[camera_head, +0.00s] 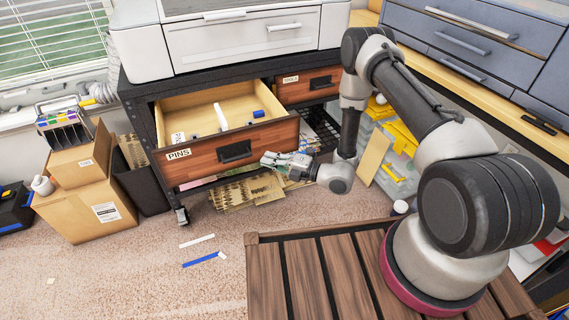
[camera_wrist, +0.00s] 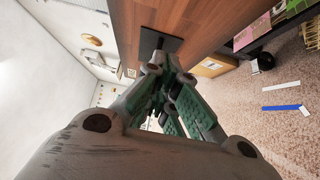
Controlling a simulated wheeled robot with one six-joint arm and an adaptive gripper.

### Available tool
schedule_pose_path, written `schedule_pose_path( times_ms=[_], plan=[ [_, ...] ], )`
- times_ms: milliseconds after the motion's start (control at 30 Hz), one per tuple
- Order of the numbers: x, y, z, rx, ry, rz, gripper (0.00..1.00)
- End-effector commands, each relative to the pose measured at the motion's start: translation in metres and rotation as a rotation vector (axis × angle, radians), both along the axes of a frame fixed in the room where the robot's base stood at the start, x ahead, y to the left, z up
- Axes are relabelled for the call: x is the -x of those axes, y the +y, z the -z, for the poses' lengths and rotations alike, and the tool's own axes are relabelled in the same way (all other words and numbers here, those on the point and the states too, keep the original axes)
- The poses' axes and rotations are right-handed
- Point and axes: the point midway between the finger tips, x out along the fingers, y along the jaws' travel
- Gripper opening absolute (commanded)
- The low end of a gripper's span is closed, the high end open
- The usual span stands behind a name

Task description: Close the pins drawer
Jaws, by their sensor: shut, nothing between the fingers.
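The pins drawer (camera_head: 204,154) is a wooden drawer with a reddish-brown front, a "PINS" label and a black handle (camera_head: 235,151). It stands pulled out of the black cabinet under the printer. Inside lie a white stick, a blue item and a small label. My gripper (camera_head: 266,158) is shut and empty, just right of the handle, close to the drawer front. In the wrist view the shut fingers (camera_wrist: 160,68) point at the dark handle (camera_wrist: 161,42) on the wooden front. I cannot tell whether they touch it.
A second drawer (camera_head: 309,84) with its own label is to the right in the cabinet. Cardboard boxes (camera_head: 88,208) and a dark bin stand left of the cabinet. White and blue strips (camera_head: 201,262) lie on the carpet. Clear yellow-lidded boxes stand behind my arm.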

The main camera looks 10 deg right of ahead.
Motion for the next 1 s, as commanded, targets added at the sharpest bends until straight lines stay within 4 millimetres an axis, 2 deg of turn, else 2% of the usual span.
schedule_pose_path(
  times_ms=[67, 200, 300, 833, 1000],
  plan=[
    [-0.008, 0.013, 0.000, 0.000, -0.002, -0.002, 0.00],
    [-0.029, 0.016, 0.000, 0.001, -0.003, 0.000, 0.00],
    [-0.038, 0.019, 0.000, 0.000, -0.002, -0.001, 0.00],
    [-0.045, 0.020, 0.000, 0.000, -0.001, 0.000, 0.00],
    [-0.056, 0.024, 0.000, 0.001, -0.003, 0.000, 0.00]
  ],
)
